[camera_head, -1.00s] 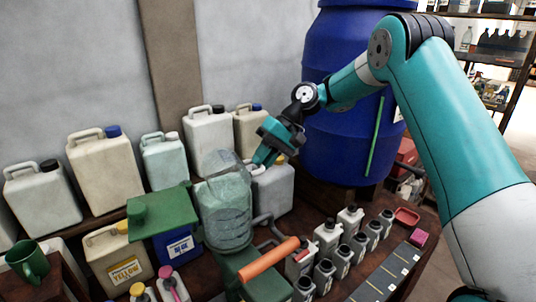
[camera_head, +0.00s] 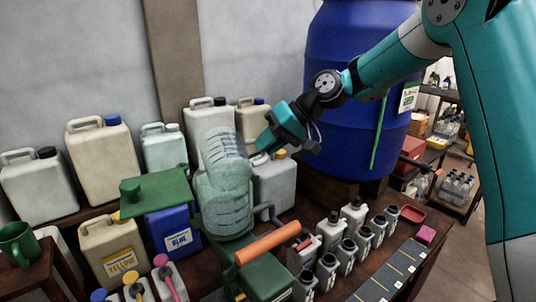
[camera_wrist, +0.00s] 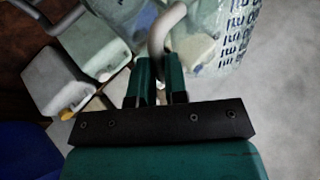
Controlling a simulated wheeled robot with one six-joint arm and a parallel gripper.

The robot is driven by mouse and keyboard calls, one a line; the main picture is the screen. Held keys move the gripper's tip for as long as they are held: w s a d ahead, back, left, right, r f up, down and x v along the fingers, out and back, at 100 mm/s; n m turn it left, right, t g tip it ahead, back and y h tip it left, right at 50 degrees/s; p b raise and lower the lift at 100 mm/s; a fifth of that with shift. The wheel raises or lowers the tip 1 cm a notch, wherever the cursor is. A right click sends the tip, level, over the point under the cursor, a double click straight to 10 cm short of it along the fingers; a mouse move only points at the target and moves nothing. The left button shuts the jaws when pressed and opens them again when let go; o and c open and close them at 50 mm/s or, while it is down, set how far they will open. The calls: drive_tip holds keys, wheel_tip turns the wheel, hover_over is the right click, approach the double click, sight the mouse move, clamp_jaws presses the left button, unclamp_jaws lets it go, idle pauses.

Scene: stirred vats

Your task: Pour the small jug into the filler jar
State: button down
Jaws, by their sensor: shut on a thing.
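My gripper (camera_head: 264,147) is shut on the handle of a clear small jug (camera_head: 224,148) with dark marks. The jug is tilted and overlaps the top of the clear filler jar (camera_head: 222,208) in the head view. I cannot tell whether the two touch. The filler jar stands upright on a green base. In the wrist view, my gripper (camera_wrist: 158,80) has its green fingers around the pale curved handle (camera_wrist: 163,35). The jug's printed wall (camera_wrist: 238,35) is at the upper right. The liquid level is hard to make out.
Pale canisters (camera_head: 103,160) line the wall. Several small bottles (camera_head: 331,232) stand at right, before a blue barrel (camera_head: 350,120).

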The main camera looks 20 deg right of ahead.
drive_tip(key=shift+s+r+n+t+b, duration=0.1)
drive_tip(key=shift+s+n+t+b, duration=0.3)
drive_tip(key=shift+b, duration=1.2)
drive_tip(key=shift+s+r+n+t+b, duration=0.1)
drive_tip(key=shift+t+b, duration=0.5)
drive_tip(key=shift+b, duration=0.95)
drive_tip(key=t+b, duration=0.1)
drive_tip(key=b, duration=0.1)
drive_tip(key=t+y+b, duration=0.1)
drive_tip(key=b, duration=0.2)
drive_tip(key=shift+s+n, duration=0.25)
drive_tip(key=shift+n, duration=0.15)
drive_tip(key=n+t+b, duration=0.1)
drive_tip(key=b, duration=0.5)
drive_tip(key=shift+s+t+y, duration=0.15)
drive_tip(key=shift+t+y, duration=0.15)
drive_tip(key=b, duration=0.3)
drive_tip(key=n+t+b, duration=0.1)
drive_tip(key=b, duration=0.2)
drive_tip(key=shift+f+t+y, duration=0.3)
drive_tip(key=shift+y, duration=0.1)
